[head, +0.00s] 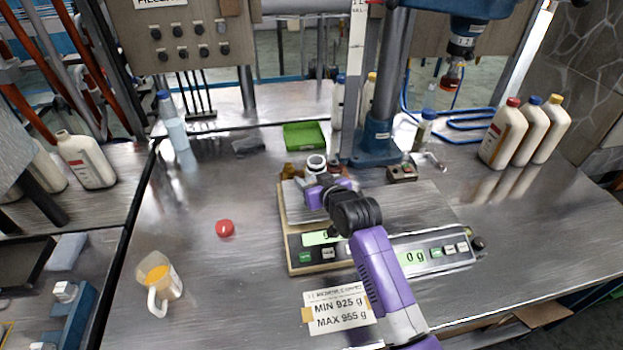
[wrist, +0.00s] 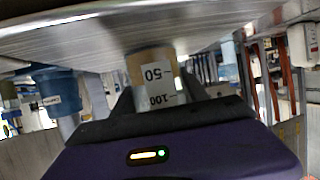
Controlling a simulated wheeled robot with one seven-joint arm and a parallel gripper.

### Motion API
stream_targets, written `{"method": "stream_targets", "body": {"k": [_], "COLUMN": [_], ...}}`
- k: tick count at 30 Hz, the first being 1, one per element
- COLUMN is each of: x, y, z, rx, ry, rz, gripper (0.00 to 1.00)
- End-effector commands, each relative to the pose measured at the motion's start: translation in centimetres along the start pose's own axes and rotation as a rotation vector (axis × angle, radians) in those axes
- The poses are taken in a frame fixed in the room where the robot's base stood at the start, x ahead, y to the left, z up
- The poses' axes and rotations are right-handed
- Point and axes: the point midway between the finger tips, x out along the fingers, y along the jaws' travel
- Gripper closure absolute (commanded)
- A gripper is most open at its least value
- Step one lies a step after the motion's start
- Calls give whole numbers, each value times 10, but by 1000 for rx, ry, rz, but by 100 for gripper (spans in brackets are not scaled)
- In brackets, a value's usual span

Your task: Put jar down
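The jar (head: 316,164) has a pale round rim and stands at the back of the left scale's metal plate (head: 296,209) in the head view. In the wrist view the jar (wrist: 152,72) is tan with a white label marked 50 and 100, shown upside down, and its base meets the grey surface. My gripper (head: 318,184) is low at the jar's near side. In the wrist view its dark fingers (wrist: 157,95) flank the jar closely and look shut on it. The scale's left display is partly hidden by my arm.
A second scale display (head: 414,256) reads 0 g. A drill-press column (head: 378,135) stands just behind right. A green tray (head: 304,136) lies behind the jar. Bottles (head: 503,133) stand at the right.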

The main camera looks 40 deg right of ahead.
Motion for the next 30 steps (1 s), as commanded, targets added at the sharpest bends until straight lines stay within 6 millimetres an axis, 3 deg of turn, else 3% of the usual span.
{"method": "stream_targets", "body": {"k": [1, 3, 16, 20, 30], "x": [0, 0, -6, -24, -91], "y": [0, 0, 0, 0, 0], "z": [0, 0, -2, -2, -2], "rx": [0, 0, 0, -2, -2], "ry": [0, 0, -2, 0, 0], "rz": [0, 0, 0, 0, 0], "gripper": [37, 27, 27, 27, 27]}}
